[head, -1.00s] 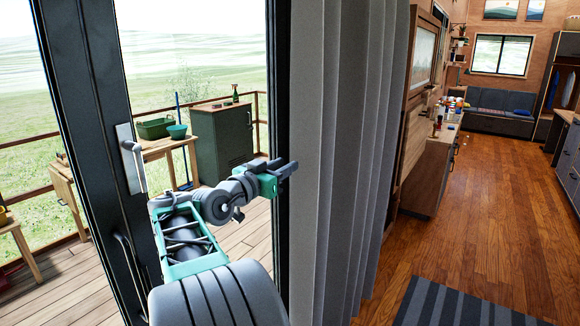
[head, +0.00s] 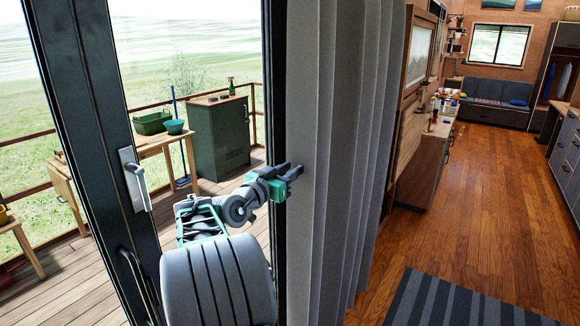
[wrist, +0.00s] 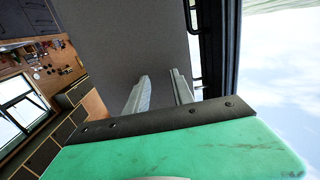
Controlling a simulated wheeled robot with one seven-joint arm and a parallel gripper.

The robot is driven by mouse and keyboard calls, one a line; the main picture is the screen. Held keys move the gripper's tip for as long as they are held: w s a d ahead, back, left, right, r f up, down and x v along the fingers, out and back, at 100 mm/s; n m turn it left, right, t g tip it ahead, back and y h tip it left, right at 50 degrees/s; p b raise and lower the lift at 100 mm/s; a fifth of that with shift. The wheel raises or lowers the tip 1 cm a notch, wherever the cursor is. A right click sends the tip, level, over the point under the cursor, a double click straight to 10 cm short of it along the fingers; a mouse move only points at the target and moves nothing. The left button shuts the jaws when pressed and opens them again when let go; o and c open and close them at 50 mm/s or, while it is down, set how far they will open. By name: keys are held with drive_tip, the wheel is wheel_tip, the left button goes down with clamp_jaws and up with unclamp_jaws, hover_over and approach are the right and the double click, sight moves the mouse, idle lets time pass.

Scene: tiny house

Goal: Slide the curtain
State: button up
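The grey curtain (head: 335,130) hangs in vertical folds, bunched beside the dark door frame, in the middle of the head view. It also fills the upper middle of the wrist view (wrist: 130,45). My gripper (head: 295,172) is at the curtain's left edge, with its fingers pointing right toward the cloth. In the wrist view the two fingers (wrist: 160,90) stand apart with a gap between them, and the curtain lies beyond. No cloth is clearly seen between the fingers. I cannot tell whether the fingertips touch it.
A dark glass door with a pale handle (head: 135,180) stands at left. Outside on the deck are a wooden table (head: 155,145) and a green cabinet (head: 220,135). Right of the curtain are a wooden counter (head: 425,165), a striped rug (head: 445,300) and open wooden floor.

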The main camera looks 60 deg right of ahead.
drive_tip(key=shift+c, duration=0.3)
clamp_jaws()
idle(1.1)
